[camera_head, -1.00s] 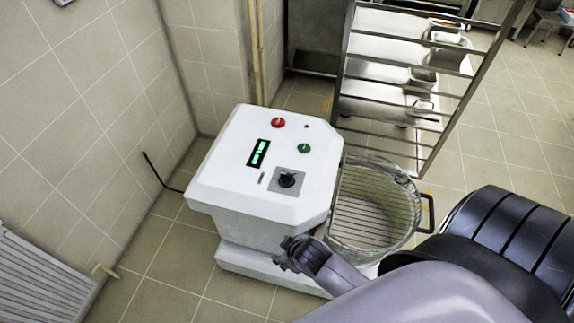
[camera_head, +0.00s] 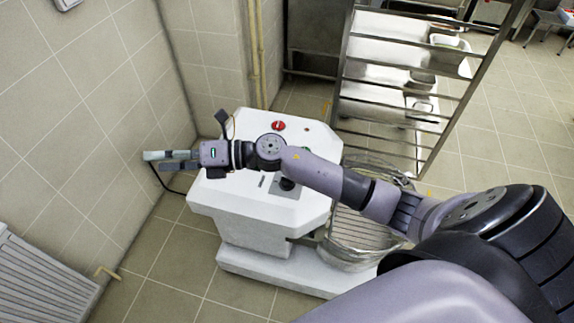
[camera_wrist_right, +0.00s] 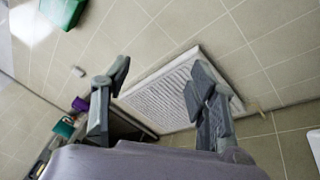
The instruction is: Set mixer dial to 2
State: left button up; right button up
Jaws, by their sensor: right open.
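The white mixer (camera_head: 235,215) stands on the floor by the tiled wall in the head view. Its black dial (camera_head: 287,186) sits on a grey plate on the sloping top panel, partly covered by my right arm. The dial's setting cannot be read. My right arm stretches across the panel, above it. My right gripper (camera_head: 156,161) is past the panel's left edge, pointing left toward the wall, away from the dial. In the right wrist view its two fingers (camera_wrist_right: 158,82) are apart with nothing between them. The panel's display is hidden. My left gripper is not in view.
A red button (camera_head: 278,126) shows at the back of the panel. The mixer's wire-guarded bowl (camera_head: 365,240) is on the right, partly behind my arm. A metal rack (camera_head: 390,100) stands behind. A white slatted panel (camera_head: 40,285) is at lower left, also in the wrist view (camera_wrist_right: 165,95).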

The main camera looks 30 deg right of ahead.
jog(key=d+f+n+g+h, duration=0.7)
jog(key=d+f+n, duration=0.2)
jog(key=s+d+g+h, duration=0.2)
jog(key=d+h, duration=0.6)
jog(key=d, duration=1.2)
jog(key=shift+n+h, duration=0.3)
jog(key=shift+n, duration=0.1)
jog(key=f+b, duration=0.3)
jog(key=f, duration=0.2)
jog(key=f+b, duration=0.4)
jog(key=f, duration=0.2)
jog(key=f+b, duration=0.3)
jog(key=f, duration=0.2)
jog(key=shift+s+f, duration=0.3)
jog(key=shift+s, duration=0.05)
jog(key=shift+c, duration=0.4)
jog(key=c, duration=1.1)
